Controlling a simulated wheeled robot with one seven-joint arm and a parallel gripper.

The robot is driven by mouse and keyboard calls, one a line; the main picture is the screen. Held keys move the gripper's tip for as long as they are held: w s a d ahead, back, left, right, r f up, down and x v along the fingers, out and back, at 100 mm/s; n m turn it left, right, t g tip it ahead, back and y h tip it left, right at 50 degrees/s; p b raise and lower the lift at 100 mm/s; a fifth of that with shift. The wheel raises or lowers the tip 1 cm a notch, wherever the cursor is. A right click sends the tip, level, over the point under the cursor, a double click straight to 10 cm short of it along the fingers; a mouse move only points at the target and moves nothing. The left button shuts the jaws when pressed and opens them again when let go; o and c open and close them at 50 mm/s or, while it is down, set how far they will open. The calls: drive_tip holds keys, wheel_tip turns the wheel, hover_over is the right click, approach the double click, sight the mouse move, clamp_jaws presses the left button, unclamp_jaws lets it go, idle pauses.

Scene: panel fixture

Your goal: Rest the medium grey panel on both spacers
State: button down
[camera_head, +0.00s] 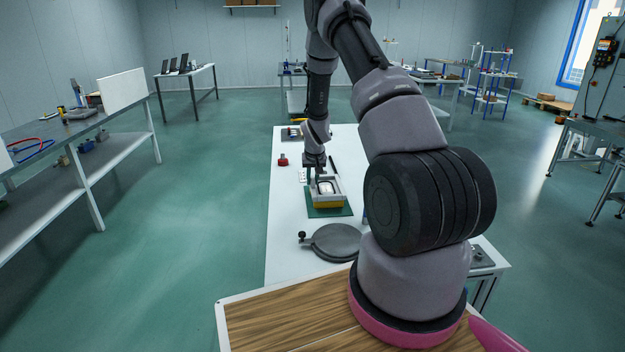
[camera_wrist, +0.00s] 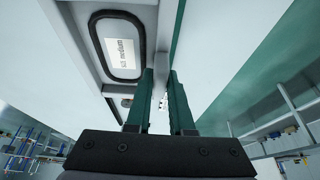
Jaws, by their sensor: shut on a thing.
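My gripper (camera_head: 317,172) points down over the fixture on the long white table. In the wrist view its two dark green fingers (camera_wrist: 162,100) are close together, shut on a narrow light grey part of the panel. The grey panel (camera_wrist: 120,52) lies to the left of the fingers there, with a black rounded ring and a white label reading "medium".
A round dark grey plate (camera_head: 336,243) with a black knob lies in front of the mat. A small red object (camera_head: 283,160) sits at the table's left edge. A dark rod (camera_head: 333,164) lies behind the fixture.

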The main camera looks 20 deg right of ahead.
drive_tip(key=shift+f, duration=0.4)
drive_tip(key=c, duration=0.7)
unclamp_jaws()
drive_tip(key=s+a+r+t, duration=0.1)
drive_tip(key=s+a+r, duration=0.35)
drive_tip(key=r, duration=0.75)
drive_tip(key=s+a+r+m+y, duration=0.1)
drive_tip(key=s+r, duration=0.6)
drive_tip(key=r, duration=0.4)
drive_tip(key=s+a+r+t, duration=0.15)
drive_tip(key=s+r, duration=0.45)
drive_tip(key=r, duration=0.6)
drive_tip(key=s+a+r, duration=0.2)
drive_tip(key=s+r, duration=0.1)
drive_tip(key=s, duration=0.4)
drive_tip(key=s+a+r+y, duration=0.1)
drive_tip(key=s+a+r, duration=0.1)
drive_tip(key=s, duration=0.5)
drive_tip(key=s+a+r+y, duration=0.1)
drive_tip(key=s+a+r, duration=0.1)
drive_tip(key=s+r, duration=0.2)
drive_tip(key=shift+s+a, duration=0.15)
drive_tip(key=shift+s, duration=0.6)
drive_tip(key=shift+s+a, duration=0.1)
drive_tip(key=shift+s, duration=0.6)
